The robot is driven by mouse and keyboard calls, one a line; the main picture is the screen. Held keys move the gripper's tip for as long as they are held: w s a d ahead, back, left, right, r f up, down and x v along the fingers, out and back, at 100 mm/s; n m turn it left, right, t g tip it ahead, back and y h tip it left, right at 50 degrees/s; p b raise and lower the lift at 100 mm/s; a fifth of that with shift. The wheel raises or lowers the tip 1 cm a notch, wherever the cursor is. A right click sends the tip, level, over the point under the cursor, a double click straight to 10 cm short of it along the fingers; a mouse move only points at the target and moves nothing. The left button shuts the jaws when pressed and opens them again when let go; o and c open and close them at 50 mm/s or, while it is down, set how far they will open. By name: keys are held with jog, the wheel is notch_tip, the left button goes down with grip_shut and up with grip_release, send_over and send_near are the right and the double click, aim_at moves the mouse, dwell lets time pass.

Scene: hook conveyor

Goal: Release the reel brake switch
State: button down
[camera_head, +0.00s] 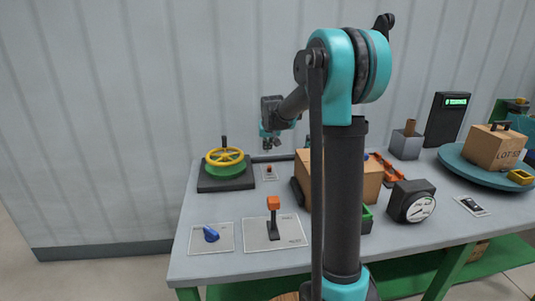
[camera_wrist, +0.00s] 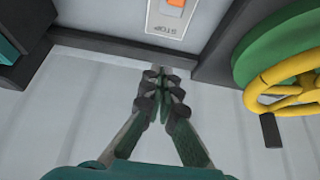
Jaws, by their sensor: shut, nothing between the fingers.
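An orange rocker switch (camera_wrist: 176,2) sits on a pale plate marked STOP (camera_wrist: 168,28), at the top of the wrist view. In the head view the small plate (camera_head: 269,177) lies at the table's back, right of the yellow wheel, with a small orange-red part (camera_head: 269,169) on it. No label naming the reel brake is readable. My gripper (camera_head: 271,147) is above the table's back edge near this plate. In the wrist view my gripper (camera_wrist: 160,70) is shut and empty, its tips below the plate in the picture, apart from the switch.
A yellow handwheel on a green reel (camera_head: 225,158) stands left of the plate; it also shows in the wrist view (camera_wrist: 270,85). A cardboard box (camera_head: 345,178) stands to the right. An orange-topped lever (camera_head: 273,205) and a blue knob (camera_head: 210,234) are in front.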

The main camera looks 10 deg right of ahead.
jog(key=s+r, duration=0.7)
dwell(0.4)
